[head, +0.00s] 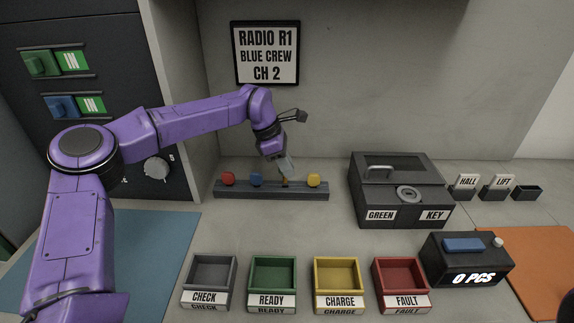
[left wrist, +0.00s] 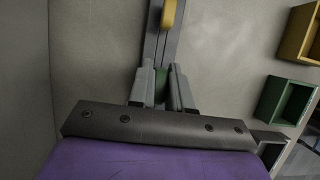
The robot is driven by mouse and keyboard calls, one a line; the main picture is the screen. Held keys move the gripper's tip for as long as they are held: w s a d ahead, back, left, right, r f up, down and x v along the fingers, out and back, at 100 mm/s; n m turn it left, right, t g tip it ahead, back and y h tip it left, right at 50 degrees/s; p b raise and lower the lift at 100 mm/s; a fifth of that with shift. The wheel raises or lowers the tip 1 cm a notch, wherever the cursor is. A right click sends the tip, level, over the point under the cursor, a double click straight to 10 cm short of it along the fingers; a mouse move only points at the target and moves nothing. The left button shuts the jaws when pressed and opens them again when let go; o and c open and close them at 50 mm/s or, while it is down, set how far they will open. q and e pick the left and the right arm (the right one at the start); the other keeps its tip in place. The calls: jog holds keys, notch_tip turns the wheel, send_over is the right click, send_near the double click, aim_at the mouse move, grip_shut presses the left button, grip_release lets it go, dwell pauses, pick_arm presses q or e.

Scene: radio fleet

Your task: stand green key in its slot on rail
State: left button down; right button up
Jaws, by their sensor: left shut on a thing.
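The dark rail (head: 245,195) lies along the back of the counter. A red key (head: 228,179), a blue key (head: 256,179) and a yellow key (head: 314,180) stand in it. My left gripper (head: 286,177) is over the rail between the blue and yellow keys, fingers down. In the left wrist view it is shut on the green key (left wrist: 161,86), mostly hidden between the fingers. The rail (left wrist: 151,42) and a yellow key (left wrist: 168,14) lie ahead there. I cannot tell whether the green key's lower end is in its slot. My right gripper is not in view.
A black box (head: 372,213) labelled GREEN KEY stands right of the rail. Grey, green (head: 272,274), yellow and red trays line the front. A display box (head: 468,262) reads 0 PCS. The counter between rail and trays is clear.

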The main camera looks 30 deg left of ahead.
pick_arm(q)
jog(key=shift+f+b, duration=1.15)
jog(key=shift+f, duration=0.7)
jog(key=c, duration=1)
grip_release()
jog(key=shift+r, duration=0.1)
jog(key=b+v, duration=0.1)
jog(key=v, duration=0.9)
jog(key=shift+r, duration=0.2)
jog(key=shift+d, duration=0.1)
